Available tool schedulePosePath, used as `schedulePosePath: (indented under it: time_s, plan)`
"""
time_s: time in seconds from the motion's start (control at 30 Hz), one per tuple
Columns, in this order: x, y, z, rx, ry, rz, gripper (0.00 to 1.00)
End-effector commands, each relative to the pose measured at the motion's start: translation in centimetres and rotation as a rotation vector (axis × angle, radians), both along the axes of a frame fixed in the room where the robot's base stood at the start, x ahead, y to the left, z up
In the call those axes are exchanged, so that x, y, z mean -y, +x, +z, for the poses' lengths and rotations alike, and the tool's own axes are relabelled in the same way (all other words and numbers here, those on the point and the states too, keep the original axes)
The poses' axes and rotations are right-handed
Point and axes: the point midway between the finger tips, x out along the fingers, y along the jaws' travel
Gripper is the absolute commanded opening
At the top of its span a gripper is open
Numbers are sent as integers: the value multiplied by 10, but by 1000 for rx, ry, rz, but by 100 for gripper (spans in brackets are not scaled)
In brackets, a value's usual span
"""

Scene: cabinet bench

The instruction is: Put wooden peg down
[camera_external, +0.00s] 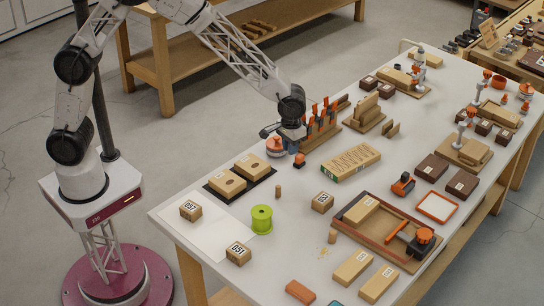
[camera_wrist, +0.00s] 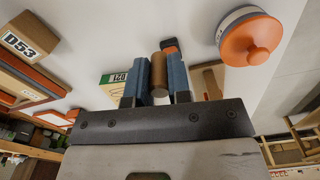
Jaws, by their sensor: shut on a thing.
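A brown wooden peg (camera_wrist: 158,75) stands between the two blue fingers of my gripper (camera_wrist: 157,82) in the wrist view, and the fingers are shut on it. In the external view my gripper (camera_external: 294,147) is over the back-left part of the bench, beside the orange-lidded round container. The held peg is too small or hidden to make out there. Two similar small pegs stand on the bench, one near the black tray (camera_external: 278,191) and one by the wooden frame (camera_external: 332,236).
The round container (camera_external: 276,147) with an orange lid is close to my gripper; its lid (camera_wrist: 250,48) is large in the wrist view. An orange-handled tool rack (camera_external: 321,125) stands just right. A green-and-tan box (camera_external: 351,163) lies in front. Bare bench (camera_external: 300,177) shows between them.

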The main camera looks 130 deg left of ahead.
Motion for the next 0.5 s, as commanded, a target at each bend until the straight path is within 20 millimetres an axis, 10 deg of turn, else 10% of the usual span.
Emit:
schedulePosePath:
  time_s: [0.5]
  plan:
    - [-80, 5, -1, 0, 0, -32, 0]
